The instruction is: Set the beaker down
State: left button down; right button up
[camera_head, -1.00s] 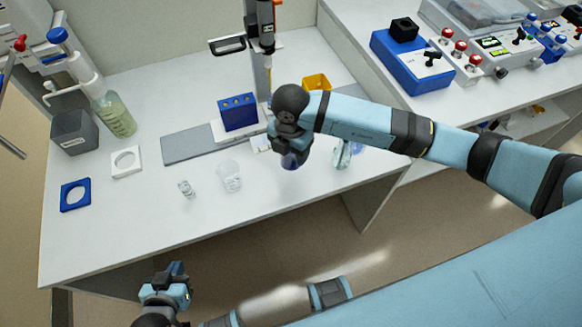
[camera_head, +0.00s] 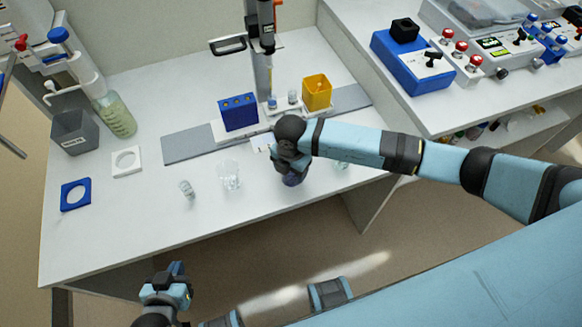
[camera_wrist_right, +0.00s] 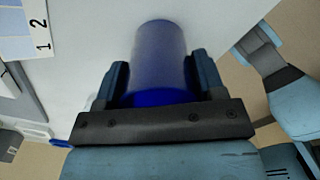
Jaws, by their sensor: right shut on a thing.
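My right gripper (camera_wrist_right: 158,90) is shut on a beaker (camera_wrist_right: 157,55) with blue contents. In the head view the held beaker (camera_head: 294,181) shows below the gripper, partly covered by it. It is over the front part of the white bench (camera_head: 225,222); I cannot tell whether its base touches the bench. My left gripper (camera_head: 176,270) is low at the left, in front of the bench edge and away from the beaker. Its jaw opening is too small to judge.
A clear glass beaker (camera_head: 230,176) and a small vial (camera_head: 187,189) stand left of the held beaker. Another small glass piece (camera_head: 342,164) is to its right. A blue rack (camera_head: 238,112) and a yellow box (camera_head: 317,92) stand behind. The front left of the bench is clear.

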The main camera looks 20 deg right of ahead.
jog(key=shift+f, duration=0.2)
jog(key=o, duration=1)
jog(key=shift+c, duration=0.2)
jog(key=shift+r, duration=0.5)
notch_tip(320, 180, up, 11)
jog(key=s+a+n+g+y, duration=0.3)
jog(key=s+a+y, duration=0.5)
jog(key=a, duration=0.3)
jog(key=s+a+r+m+t+y, duration=0.2)
jog(key=a+r+m+t+y, duration=0.25)
jog(key=r+y, duration=0.55)
jog(key=w+d+f+m+t+h, duration=0.3)
jog(key=d+f+m+t+h, duration=0.55)
jog(key=d+m+t, duration=0.55)
jog(key=s+d+f+m+g+h, duration=0.2)
jog(key=s+d+f+m+h, duration=0.1)
jog(key=s+f, duration=0.2)
jog(key=s+d+f+m+g+h, duration=0.2)
jog(key=s+d+f+m+h, duration=0.1)
jog(key=f, duration=0.6)
jog(key=shift+s+d+f+m+g, duration=0.3)
jog(key=shift+s+m, duration=0.45)
jog(key=shift+s, duration=0.3)
